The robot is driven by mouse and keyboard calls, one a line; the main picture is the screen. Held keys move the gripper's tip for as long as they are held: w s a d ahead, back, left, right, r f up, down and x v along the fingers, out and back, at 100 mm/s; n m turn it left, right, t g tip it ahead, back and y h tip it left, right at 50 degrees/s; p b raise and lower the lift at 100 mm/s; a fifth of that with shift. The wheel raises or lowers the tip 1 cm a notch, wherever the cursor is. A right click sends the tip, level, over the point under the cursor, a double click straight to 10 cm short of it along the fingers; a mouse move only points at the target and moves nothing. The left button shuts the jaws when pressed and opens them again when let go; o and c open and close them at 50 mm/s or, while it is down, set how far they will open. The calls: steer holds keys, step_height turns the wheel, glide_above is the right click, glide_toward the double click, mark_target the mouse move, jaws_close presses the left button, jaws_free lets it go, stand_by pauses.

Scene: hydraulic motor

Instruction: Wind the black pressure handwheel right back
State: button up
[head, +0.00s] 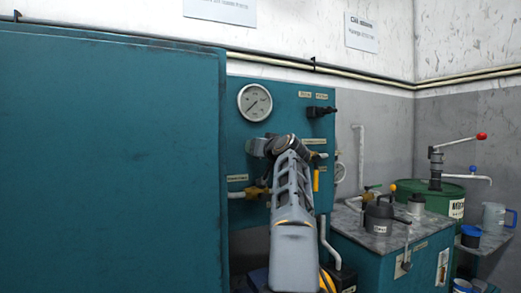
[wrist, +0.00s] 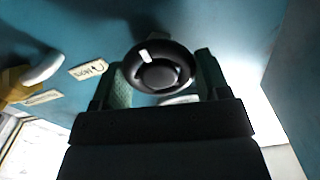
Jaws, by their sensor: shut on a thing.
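The black handwheel (wrist: 180,78) shows in the wrist view as a round knob with a white mark on its rim, at the upper left of its face. My gripper (wrist: 159,70) has one greenish finger on each side of the wheel and is shut on it. In the head view my arm stands in front of the teal panel (head: 285,100) and hides the wheel and the fingertips. A round pressure gauge (head: 254,102) sits on the panel above my wrist; its needle points to the lower left.
A large teal cabinet (head: 110,160) fills the left. A black fitting (head: 321,111) juts from the panel's upper right.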

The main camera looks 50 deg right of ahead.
steer(key=o, duration=0.9)
steer(key=shift+s, duration=0.1)
steer(key=b+v, duration=0.3)
steer(key=v, duration=1)
steer(key=shift+s+a+f+b, duration=0.1)
steer(key=shift+s+b, duration=0.2)
steer(key=shift+b, duration=0.1)
